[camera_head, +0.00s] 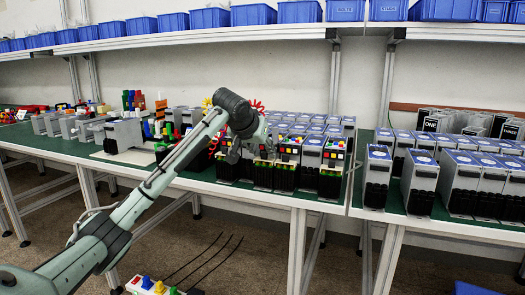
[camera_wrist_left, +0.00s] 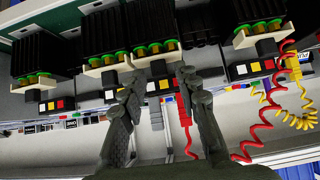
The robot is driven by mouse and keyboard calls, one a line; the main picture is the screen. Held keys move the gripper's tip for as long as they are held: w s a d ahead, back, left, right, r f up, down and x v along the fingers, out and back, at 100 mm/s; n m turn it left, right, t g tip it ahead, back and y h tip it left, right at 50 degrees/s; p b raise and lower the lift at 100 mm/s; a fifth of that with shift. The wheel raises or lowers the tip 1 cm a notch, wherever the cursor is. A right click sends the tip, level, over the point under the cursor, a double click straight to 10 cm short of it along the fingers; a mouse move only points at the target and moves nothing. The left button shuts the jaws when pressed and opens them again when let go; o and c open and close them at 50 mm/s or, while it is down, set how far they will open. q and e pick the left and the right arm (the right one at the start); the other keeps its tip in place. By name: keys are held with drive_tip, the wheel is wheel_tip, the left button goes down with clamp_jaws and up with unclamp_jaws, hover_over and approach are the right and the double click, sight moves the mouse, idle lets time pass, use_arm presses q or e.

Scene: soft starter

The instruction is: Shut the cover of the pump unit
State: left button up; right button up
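A row of soft-starter units (camera_head: 311,157) with black lower blocks, coloured buttons and pale strips stands at the front of the green-topped bench. I cannot tell which is the pump unit; no such label is legible. My left gripper (camera_head: 232,152) is at the left end of this row, in front of the units. In the left wrist view my left gripper (camera_wrist_left: 160,75) has its two fingers apart, with nothing gripped. Between and beyond the fingers are a unit's terminals, a pale strip (camera_wrist_left: 155,59) and a red plug with a coiled cord (camera_wrist_left: 185,113). My right gripper is out of view.
More units (camera_head: 418,180) stand on the bench to the right. Blue bins (camera_head: 253,14) line the shelf above. Red and yellow coiled cords (camera_wrist_left: 262,115) hang right of the fingers. A box with coloured knobs (camera_head: 150,287) and black wires shows at the bottom edge.

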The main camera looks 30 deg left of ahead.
use_arm(q)
drive_tip(key=v, duration=1.2)
drive_tip(key=shift+d, duration=0.1)
idle(0.4)
